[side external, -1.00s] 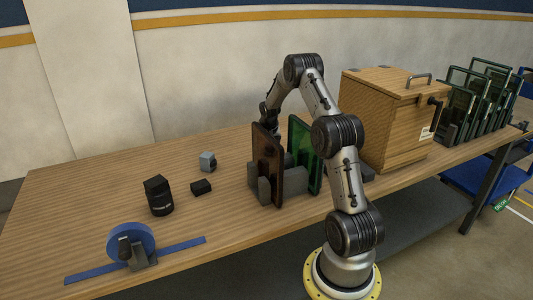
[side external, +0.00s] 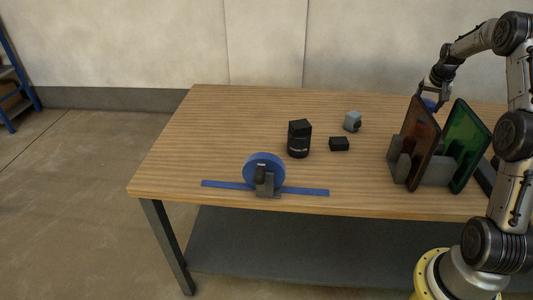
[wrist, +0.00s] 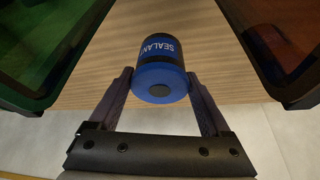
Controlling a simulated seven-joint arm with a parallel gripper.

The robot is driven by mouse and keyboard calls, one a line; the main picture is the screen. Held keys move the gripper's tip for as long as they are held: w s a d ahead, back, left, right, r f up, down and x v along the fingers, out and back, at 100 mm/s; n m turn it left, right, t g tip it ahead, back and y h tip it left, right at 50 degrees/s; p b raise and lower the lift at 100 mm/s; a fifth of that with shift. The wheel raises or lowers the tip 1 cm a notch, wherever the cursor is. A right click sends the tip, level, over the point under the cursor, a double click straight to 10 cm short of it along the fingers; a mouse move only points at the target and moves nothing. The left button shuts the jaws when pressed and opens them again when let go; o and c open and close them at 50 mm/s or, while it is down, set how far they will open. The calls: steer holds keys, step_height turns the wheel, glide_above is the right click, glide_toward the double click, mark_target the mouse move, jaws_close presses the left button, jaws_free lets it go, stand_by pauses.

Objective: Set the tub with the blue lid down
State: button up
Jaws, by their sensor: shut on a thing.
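My gripper (side external: 436,92) is at the far side of the table, behind the upright panels in the side view. It is shut on the tub with the blue lid (wrist: 160,82). In the wrist view the tub lies between the two fingers (wrist: 160,93), its blue lid facing the camera and "SEALANT" on its dark side. In the side view only a bit of blue (side external: 429,103) shows, mostly hidden by the brown panel. I cannot tell whether the tub touches the table.
A brown panel (side external: 421,145) and a green panel (side external: 465,145) stand in a grey rack (side external: 436,172). A black jar (side external: 299,140), a small black block (side external: 339,144), a grey piece (side external: 352,121) and a blue disc on a stand (side external: 263,168) sit on the wooden table (side external: 220,125). The table's left is clear.

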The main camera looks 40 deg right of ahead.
steer(key=shift+w+r+n, duration=0.2)
steer(key=shift+r+n, duration=0.1)
steer(key=shift+r, duration=0.15)
steer(key=w+a+r+n+t+y, duration=0.25)
steer(key=w+a+n, duration=0.75)
steer(key=w+a, duration=1.3)
steer(key=w+a+f+n+y, duration=0.1)
steer(key=w+a+n, duration=0.15)
steer(key=a, duration=0.75)
steer(key=w+a+f+n+y, duration=0.15)
steer(key=w+a, duration=0.25)
steer(key=a, duration=0.7)
steer(key=w+a+f+n+y, duration=0.1)
steer(key=w+a+n, duration=0.2)
steer(key=a, duration=0.7)
steer(key=shift+g, duration=0.45)
steer(key=f, duration=0.9)
steer(key=shift+s+a+f, duration=0.15)
steer(key=shift+a+f, duration=0.1)
steer(key=shift+a, duration=0.05)
steer(key=shift+f, duration=0.15)
